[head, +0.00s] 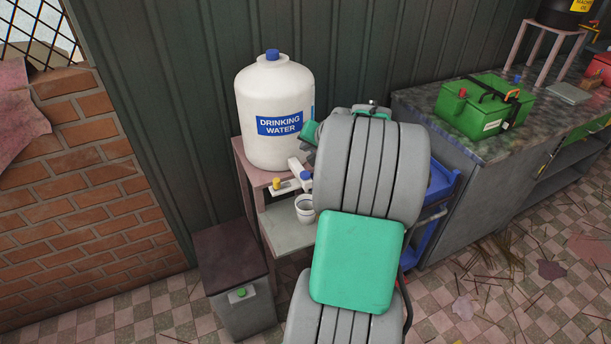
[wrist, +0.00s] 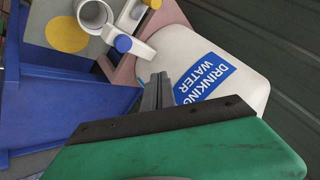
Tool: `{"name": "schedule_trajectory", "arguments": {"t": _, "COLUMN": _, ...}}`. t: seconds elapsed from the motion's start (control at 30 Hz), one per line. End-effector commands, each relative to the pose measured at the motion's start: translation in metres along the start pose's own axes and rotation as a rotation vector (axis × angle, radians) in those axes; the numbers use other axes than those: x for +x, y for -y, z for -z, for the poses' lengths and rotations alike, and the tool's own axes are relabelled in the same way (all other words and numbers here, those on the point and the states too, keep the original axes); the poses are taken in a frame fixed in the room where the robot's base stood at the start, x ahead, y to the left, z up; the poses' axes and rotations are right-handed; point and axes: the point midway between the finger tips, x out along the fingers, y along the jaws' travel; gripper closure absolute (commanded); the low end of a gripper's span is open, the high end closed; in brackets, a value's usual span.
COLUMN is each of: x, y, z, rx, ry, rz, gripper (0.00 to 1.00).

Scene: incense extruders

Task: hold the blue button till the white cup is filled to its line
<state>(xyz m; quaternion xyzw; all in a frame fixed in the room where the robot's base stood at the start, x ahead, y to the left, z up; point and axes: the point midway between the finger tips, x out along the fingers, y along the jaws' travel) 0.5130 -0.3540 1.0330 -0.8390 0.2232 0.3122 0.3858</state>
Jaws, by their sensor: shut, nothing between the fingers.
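The blue button (head: 306,175) sits on a white tap at the foot of the white drinking water container (head: 273,95). It also shows in the wrist view (wrist: 123,43). The white cup (head: 304,205) stands upright on the lower shelf by the taps; its open mouth shows in the wrist view (wrist: 93,15). The cup's line and water level cannot be made out. My gripper (wrist: 158,82) is shut and empty, its fingertips near the blue button but apart from it in the picture. My arm hides most of the gripper in the head view.
A yellow button (head: 277,183) sits on a second tap left of the blue one. A yellow disc (wrist: 66,33) lies on the shelf beside the cup. A blue cart (head: 440,180) stands close on the right, and a grey bin (head: 237,275) at the front left.

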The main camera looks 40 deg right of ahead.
Motion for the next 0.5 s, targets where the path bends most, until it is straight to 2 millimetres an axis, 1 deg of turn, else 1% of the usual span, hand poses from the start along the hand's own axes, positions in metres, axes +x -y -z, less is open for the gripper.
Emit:
{"name": "schedule_trajectory", "arguments": {"t": 0.03, "x": 0.008, "y": -0.006, "z": -0.006, "rx": 0.001, "ry": 0.002, "rz": -0.001, "gripper": 1.00}}
{"name": "schedule_trajectory", "arguments": {"t": 0.33, "x": 0.040, "y": -0.029, "z": -0.030, "rx": 0.000, "ry": 0.002, "rz": 0.000, "gripper": 1.00}}
{"name": "schedule_trajectory", "arguments": {"t": 0.5, "x": 0.051, "y": -0.037, "z": -0.037, "rx": -0.001, "ry": 0.000, "rz": 0.000, "gripper": 1.00}}
